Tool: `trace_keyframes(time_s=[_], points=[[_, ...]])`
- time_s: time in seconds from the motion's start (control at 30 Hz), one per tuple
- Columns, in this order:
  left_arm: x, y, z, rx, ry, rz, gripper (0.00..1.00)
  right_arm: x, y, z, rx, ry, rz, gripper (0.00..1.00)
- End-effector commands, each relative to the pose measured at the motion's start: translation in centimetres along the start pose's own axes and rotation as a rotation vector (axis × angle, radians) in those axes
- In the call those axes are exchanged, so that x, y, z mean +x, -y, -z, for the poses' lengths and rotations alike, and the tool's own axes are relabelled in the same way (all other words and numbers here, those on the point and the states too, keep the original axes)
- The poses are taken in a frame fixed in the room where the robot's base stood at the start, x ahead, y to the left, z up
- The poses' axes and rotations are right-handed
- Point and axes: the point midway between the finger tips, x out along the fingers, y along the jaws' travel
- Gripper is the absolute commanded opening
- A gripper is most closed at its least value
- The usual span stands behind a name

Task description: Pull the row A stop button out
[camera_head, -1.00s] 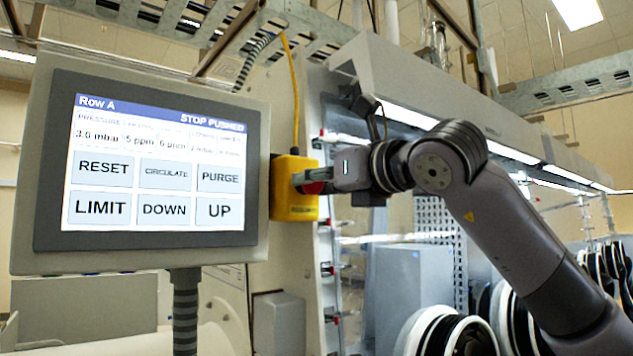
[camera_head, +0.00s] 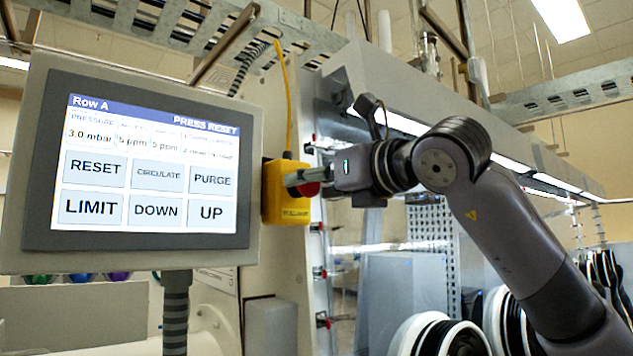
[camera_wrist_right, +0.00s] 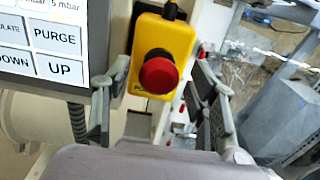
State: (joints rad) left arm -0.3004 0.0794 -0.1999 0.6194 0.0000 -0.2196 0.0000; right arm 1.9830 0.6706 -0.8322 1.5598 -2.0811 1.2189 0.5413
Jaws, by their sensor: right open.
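The row A stop button is a red mushroom head (camera_wrist_right: 159,76) on a yellow box (camera_wrist_right: 160,45), seen in the right wrist view. In the head view the yellow box (camera_head: 285,193) is beside the screen's right edge, and the red head shows partly behind my fingers. My right gripper (camera_head: 308,183) is at the button. In the wrist view my right gripper (camera_wrist_right: 160,110) is open, with one finger on each side of the red head and gaps to both. The screen (camera_head: 150,165) reads "Row A" and "PRESS RESET". My left gripper is not in view.
The screen's grey housing (camera_head: 254,150) is close left of the yellow box. A yellow cable (camera_head: 287,100) rises from the box. The glovebox frame and a grey panel (camera_head: 400,300) stand to the right, with round glove ports (camera_head: 430,335) below my arm.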

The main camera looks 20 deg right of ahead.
Motion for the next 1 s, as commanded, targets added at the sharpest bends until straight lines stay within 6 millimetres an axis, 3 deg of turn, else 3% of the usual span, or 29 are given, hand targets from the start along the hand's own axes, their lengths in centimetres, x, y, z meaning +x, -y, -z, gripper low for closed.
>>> trace_keyframes(time_s=[0.17,0.63,0.8,1.0], points=[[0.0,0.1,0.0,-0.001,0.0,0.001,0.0,-1.2,0.1,-0.1,0.0,0.002,0.001,0.53],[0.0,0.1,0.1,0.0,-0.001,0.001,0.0,-10.3,0.1,0.0,0.0,0.001,0.001,0.53],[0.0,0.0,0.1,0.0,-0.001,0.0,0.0,-11.7,0.0,0.1,-0.001,-0.001,0.001,0.53],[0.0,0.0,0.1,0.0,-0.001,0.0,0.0,-12.0,0.0,0.1,0.0,-0.001,0.0,0.53]])
